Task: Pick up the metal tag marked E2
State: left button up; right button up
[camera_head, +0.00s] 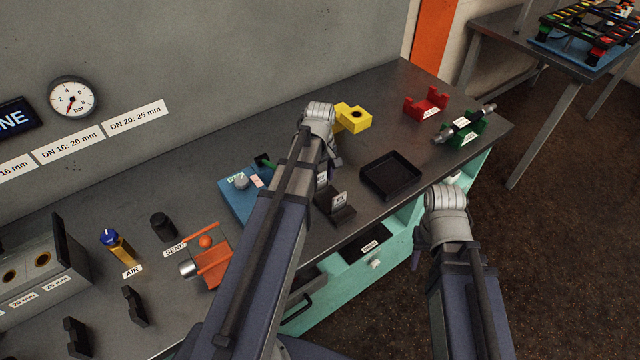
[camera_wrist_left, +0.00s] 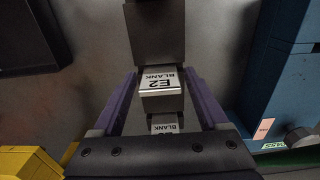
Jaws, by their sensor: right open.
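The metal tag marked E2 (camera_wrist_left: 160,83) shows in the left wrist view, a pale plate reading "E2 BLANK" upside down. In the head view a tag (camera_head: 340,199) stands in a dark holder (camera_head: 338,216) on the bench, its print too small to read surely. A second "BLANK" label (camera_wrist_left: 164,123) shows lower in the wrist view, its code partly hidden. My left gripper (camera_wrist_left: 160,72) has its purple fingers apart, one on each side of the E2 tag in that view; contact cannot be seen. My arm hides its fingers in the head view. My right gripper (camera_head: 428,255) is open, off the bench front.
A black tray (camera_head: 391,176) lies right of the holder, a yellow block (camera_head: 354,118) behind, and a blue unit (camera_head: 238,197) to the left. Red (camera_head: 425,104) and green (camera_head: 462,132) cradles stand at the far right. Open drawers (camera_head: 368,248) are below the front edge.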

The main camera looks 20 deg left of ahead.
pick_arm(q)
jog(key=c, duration=1.1)
jog(key=shift+c, duration=0.2)
